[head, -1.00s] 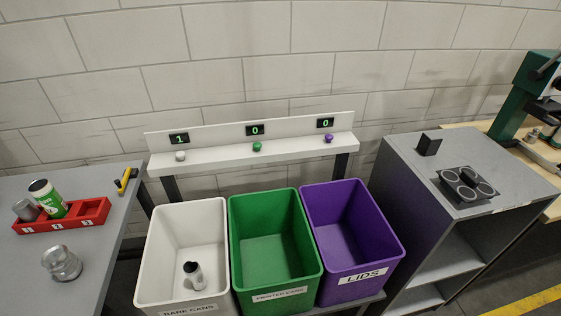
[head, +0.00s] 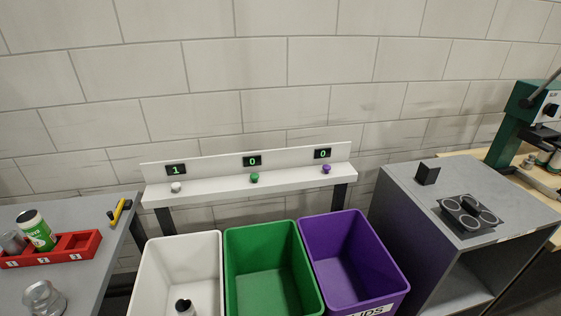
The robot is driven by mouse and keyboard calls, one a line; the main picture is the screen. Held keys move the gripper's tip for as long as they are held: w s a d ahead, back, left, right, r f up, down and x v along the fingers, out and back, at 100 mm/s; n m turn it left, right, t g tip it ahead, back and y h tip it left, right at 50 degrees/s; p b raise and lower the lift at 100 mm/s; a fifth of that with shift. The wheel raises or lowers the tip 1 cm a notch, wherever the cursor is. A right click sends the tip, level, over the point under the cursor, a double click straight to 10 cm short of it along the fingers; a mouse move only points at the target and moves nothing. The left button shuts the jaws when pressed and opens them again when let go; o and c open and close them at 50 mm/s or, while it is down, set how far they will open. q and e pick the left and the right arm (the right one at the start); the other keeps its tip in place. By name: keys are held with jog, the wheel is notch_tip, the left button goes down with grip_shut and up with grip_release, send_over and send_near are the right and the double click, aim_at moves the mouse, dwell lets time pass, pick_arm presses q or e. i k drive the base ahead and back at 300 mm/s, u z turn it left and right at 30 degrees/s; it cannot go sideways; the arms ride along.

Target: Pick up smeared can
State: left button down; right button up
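A green and white printed can (head: 37,231) with a dark top leans in a red rack (head: 84,254) on the left table. A plain grey can (head: 13,243) sits beside it in the rack. Another can (head: 185,307) with a dark top stands in the white bin, cut off by the lower picture edge. I cannot tell from this view which can is smeared. Neither of my grippers is in view.
White (head: 150,275), green (head: 238,238) and purple (head: 330,228) bins stand in a row below a shelf with counters reading 1, 0, 0. A clear jar (head: 42,298) and a yellow-black tool (head: 117,212) lie on the left table. A grey cabinet (head: 410,190) bears a round-slotted holder (head: 462,221).

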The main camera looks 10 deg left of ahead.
aim_at(30, 222)
jog(key=u, duration=1.95)
jog(key=k, duration=0.5)
jog(key=u, duration=1.05)
jog(key=i, duration=0.2)
